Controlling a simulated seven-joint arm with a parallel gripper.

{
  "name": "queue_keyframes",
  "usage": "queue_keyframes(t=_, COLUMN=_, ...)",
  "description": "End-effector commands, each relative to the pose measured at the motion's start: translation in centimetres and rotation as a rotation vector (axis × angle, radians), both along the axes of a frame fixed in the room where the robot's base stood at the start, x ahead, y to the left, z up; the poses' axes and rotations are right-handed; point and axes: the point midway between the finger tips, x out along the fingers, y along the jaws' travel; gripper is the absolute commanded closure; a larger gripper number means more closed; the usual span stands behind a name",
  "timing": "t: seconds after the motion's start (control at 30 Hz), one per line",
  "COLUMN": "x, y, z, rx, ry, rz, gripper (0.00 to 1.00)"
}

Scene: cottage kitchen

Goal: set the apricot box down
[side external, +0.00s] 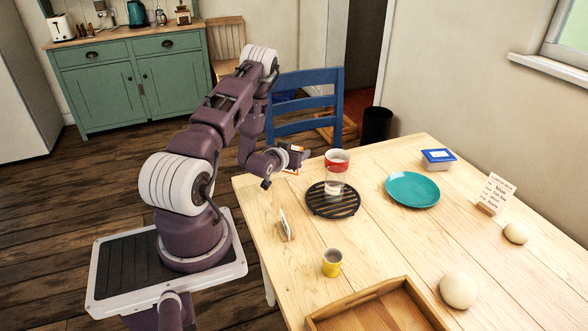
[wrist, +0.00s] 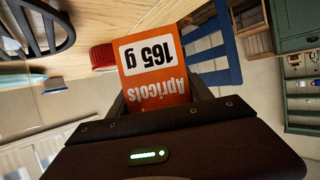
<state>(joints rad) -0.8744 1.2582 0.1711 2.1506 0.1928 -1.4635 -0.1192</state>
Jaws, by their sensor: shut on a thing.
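The apricot box (wrist: 157,65) is orange with a white label reading 165 g, and its lettering is upside down in the wrist view. My gripper (wrist: 158,100) is shut on it, with a finger on each side. In the side view, my gripper (side external: 288,163) is at the table's far left edge, beside the blue chair. Only a small orange and white part of the box (side external: 299,149) shows there; the rest is hidden behind my gripper. I cannot tell whether the box touches the table (side external: 385,245).
A teal plate (side external: 412,189), blue-lidded tub (side external: 438,159), small card (side external: 284,226), yellow cup (side external: 332,263) and wooden tray (side external: 320,321) are around. The blue chair (side external: 305,102) is behind.

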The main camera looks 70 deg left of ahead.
Motion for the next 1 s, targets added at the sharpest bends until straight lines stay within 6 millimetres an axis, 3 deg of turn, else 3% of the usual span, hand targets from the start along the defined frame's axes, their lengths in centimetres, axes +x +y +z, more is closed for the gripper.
queue_keyframes(t=0.2, x=0.0, y=0.0, z=-4.1, rx=0.000, ry=0.000, rz=-0.001, gripper=0.90)
queue_keyframes(t=0.57, x=0.0, y=0.0, z=-4.7, rx=0.001, ry=-0.001, rz=0.000, gripper=0.90)
queue_keyframes(t=0.6, x=0.0, y=0.0, z=-4.8, rx=0.000, ry=0.000, rz=0.000, gripper=0.40)
queue_keyframes(t=0.7, x=0.0, y=0.0, z=-4.8, rx=0.000, ry=0.000, rz=0.000, gripper=0.20)
queue_keyframes(t=1.0, x=0.0, y=0.0, z=-4.7, rx=0.001, ry=-0.001, rz=0.000, gripper=0.20)
